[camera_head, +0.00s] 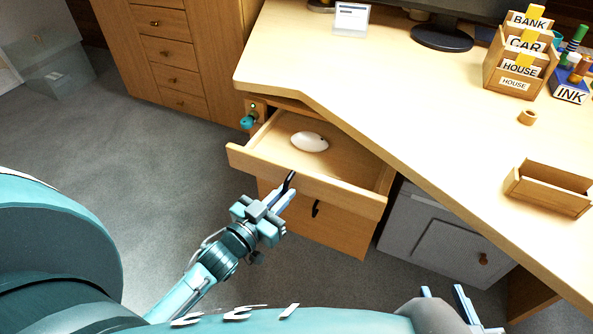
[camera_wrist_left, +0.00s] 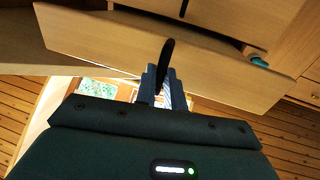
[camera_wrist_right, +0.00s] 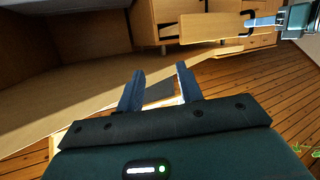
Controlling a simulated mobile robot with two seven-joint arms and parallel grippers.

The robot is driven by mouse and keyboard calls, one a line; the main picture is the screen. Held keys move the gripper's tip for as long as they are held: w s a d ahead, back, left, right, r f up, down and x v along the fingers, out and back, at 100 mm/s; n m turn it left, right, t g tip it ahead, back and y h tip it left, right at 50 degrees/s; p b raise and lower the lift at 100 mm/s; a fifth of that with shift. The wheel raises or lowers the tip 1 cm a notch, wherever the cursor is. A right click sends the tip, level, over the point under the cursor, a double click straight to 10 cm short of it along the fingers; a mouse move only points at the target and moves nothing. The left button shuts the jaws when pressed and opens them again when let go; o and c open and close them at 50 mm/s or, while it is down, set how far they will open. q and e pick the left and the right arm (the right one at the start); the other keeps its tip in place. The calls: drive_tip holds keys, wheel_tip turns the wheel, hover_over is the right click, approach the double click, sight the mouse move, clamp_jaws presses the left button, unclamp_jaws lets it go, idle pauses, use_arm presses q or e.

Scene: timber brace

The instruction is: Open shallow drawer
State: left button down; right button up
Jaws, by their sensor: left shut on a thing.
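The shallow wooden drawer (camera_head: 340,187) under the desk top is pulled out, and a white computer mouse (camera_head: 309,141) lies inside it. Its black handle (camera_head: 290,179) is on the front panel, which also shows in the left wrist view (camera_wrist_left: 110,42). My left gripper (camera_head: 283,194) is shut on the handle (camera_wrist_left: 166,62), in front of the drawer. The right wrist view also shows the left gripper (camera_wrist_right: 262,21) at the handle. My right gripper (camera_head: 455,303) is at the bottom of the head view, its fingers (camera_wrist_right: 160,88) apart and empty.
A deeper drawer with a black handle (camera_head: 316,208) is below. A key with a teal tag (camera_head: 247,122) hangs left of the open drawer. A grey cabinet (camera_head: 430,232) stands right. The desk (camera_head: 400,100) holds a card sorter (camera_head: 519,62) and a wooden tray (camera_head: 549,190).

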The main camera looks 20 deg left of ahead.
use_arm(q)
drive_tip(key=shift+d+p+v, duration=0.2)
drive_tip(key=shift+p+v, duration=0.05)
drive_tip(key=shift+v, duration=0.6)
drive_tip(key=shift+d+p+v, duration=0.15)
drive_tip(key=shift+p+v, duration=0.05)
drive_tip(key=shift+v, duration=0.6)
drive_tip(key=shift+d+p+v, duration=0.2)
drive_tip(key=shift+p+v, duration=0.05)
drive_tip(key=shift+v, duration=0.6)
use_arm(e)
drive_tip(key=shift+s+d+r+m+g, duration=0.15)
drive_tip(key=shift+s+r+m+g, duration=0.2)
drive_tip(key=shift+r+g, duration=0.1)
use_arm(q)
drive_tip(key=shift+s, duration=0.1)
drive_tip(key=c, duration=1.5)
unclamp_jaws()
drive_tip(key=shift+a, duration=0.1)
